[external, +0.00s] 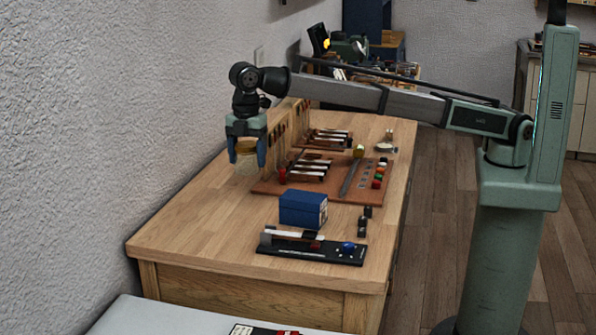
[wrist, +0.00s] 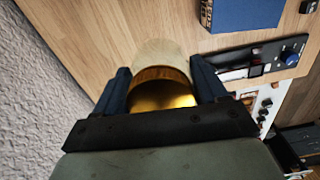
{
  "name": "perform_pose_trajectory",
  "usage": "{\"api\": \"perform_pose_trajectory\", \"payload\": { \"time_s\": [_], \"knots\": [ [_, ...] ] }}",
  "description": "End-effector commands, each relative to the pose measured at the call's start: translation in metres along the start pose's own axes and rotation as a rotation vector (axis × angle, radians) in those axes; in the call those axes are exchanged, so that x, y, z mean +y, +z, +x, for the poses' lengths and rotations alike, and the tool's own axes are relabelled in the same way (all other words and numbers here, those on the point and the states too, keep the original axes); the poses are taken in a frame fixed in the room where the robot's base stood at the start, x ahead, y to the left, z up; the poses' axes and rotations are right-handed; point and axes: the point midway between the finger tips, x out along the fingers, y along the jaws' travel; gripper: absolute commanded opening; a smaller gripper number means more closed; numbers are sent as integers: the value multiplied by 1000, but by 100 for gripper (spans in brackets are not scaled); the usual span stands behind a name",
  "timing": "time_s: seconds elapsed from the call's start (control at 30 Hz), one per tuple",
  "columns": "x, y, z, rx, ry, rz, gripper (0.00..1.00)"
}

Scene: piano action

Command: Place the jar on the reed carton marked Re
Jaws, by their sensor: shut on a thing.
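My gripper (external: 247,150) is shut on the jar (external: 246,163), which has a gold lid and a pale, see-through body. In the external view the jar hangs upright between the blue fingers, above the left rear part of the bench. In the wrist view the jar (wrist: 163,80) sits between the two fingers (wrist: 163,92), lid toward the camera. A blue box (external: 303,208), likely the reed carton, lies on the bench to the right and nearer the camera. It also shows at the top of the wrist view (wrist: 245,12). I cannot read its marking.
A black board with a blue knob (external: 312,246) lies in front of the blue box. Small dark blocks (external: 363,222) stand right of it. A brown board (external: 335,185) with key parts and tools lies behind. The bench's left front (external: 190,225) is clear.

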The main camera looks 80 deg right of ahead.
Motion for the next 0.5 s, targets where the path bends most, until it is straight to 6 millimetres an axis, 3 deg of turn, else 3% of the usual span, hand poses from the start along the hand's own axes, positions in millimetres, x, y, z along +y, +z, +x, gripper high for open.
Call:
{"api": "perform_pose_trajectory", "payload": {
  "time_s": [0.03,0.23,0.33,0.5],
  "knots": [
    [-23,-7,-11,1,1,-23,37],
    [-95,-6,-41,1,2,-81,37],
    [-116,5,-47,0,1,-90,37],
    [-131,25,-44,0,0,-88,37]
  ]
}}
